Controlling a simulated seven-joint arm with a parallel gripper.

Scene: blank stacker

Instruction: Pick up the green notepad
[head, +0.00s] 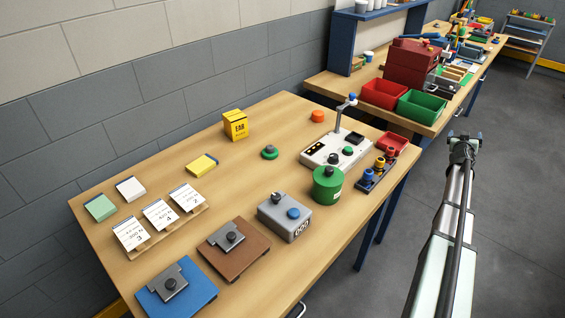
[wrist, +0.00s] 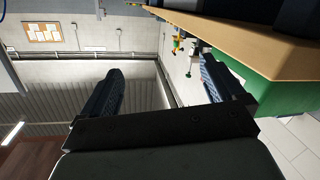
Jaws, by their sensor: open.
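The green notepad (head: 100,207) is a pale green pad with a dark top edge. It lies flat at the far left of the wooden table (head: 240,196) in the head view. My gripper (head: 464,142) is at the right of the head view, beyond the table's right edge and far from the notepad. In the wrist view my gripper (wrist: 165,90) has its two dark fingers apart with nothing between them. The notepad does not show in the wrist view.
A white pad (head: 130,189) lies close beside the notepad, and a yellow pad (head: 201,165) farther right. A stand with numbered cards (head: 160,214) is in front. A green canister (head: 327,184) and a grey box (head: 285,217) stand toward the table's right side.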

